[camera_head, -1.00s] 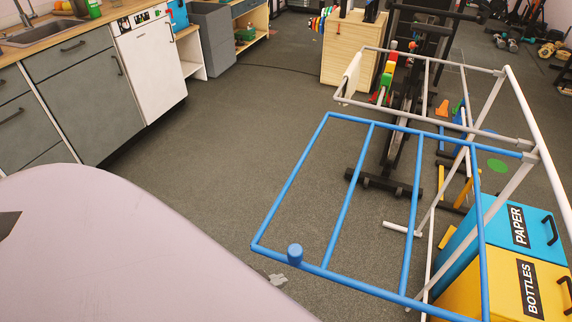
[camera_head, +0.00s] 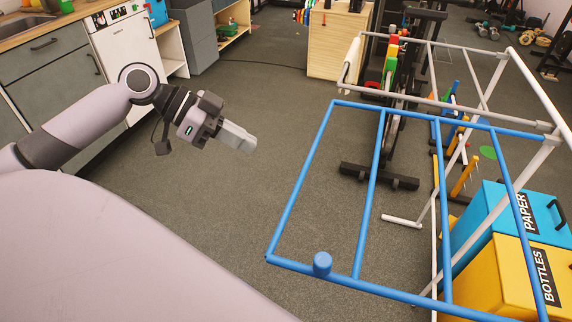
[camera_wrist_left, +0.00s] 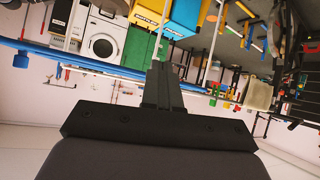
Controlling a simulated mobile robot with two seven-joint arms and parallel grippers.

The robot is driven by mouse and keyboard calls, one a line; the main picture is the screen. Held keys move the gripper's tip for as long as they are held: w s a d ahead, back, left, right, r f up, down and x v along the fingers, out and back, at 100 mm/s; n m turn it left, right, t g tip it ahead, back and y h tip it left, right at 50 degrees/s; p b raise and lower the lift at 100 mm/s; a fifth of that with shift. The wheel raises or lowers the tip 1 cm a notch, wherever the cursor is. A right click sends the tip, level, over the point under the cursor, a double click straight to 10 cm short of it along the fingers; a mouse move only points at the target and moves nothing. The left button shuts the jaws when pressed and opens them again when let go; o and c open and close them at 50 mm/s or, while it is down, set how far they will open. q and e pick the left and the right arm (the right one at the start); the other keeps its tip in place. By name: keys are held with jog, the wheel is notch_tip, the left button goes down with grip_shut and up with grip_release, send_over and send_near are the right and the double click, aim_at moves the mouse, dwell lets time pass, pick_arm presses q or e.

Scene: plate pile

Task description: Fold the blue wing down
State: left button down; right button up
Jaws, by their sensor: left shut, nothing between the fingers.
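The blue wing (camera_head: 376,180) is a frame of blue tubes on a white drying rack (camera_head: 560,95). My right gripper is not in view.
A blue PAPER bin (camera_head: 490,215) and a yellow BOTTLES bin (camera_head: 500,275) stand below the rack at right. Exercise gear (camera_head: 380,178) stands behind the wing. Grey cabinets (camera_head: 50,85) line the left. The floor between cabinets and wing is clear.

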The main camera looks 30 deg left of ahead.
pick_arm(q)
jog(key=s+d+r+m+g+h, duration=0.2)
jog(key=s+r+m+g, duration=0.15)
jog(key=r, duration=0.75)
jog(key=a+f+p+x, duration=0.1)
jog(key=f+p+x, duration=0.1)
jog(key=x, duration=1)
jog(key=shift+f+m+t, duration=0.25)
jog(key=shift+m+t, duration=0.2)
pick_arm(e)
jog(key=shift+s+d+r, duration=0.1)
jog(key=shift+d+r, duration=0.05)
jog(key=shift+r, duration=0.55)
pick_arm(q)
jog(key=shift+s, duration=0.1)
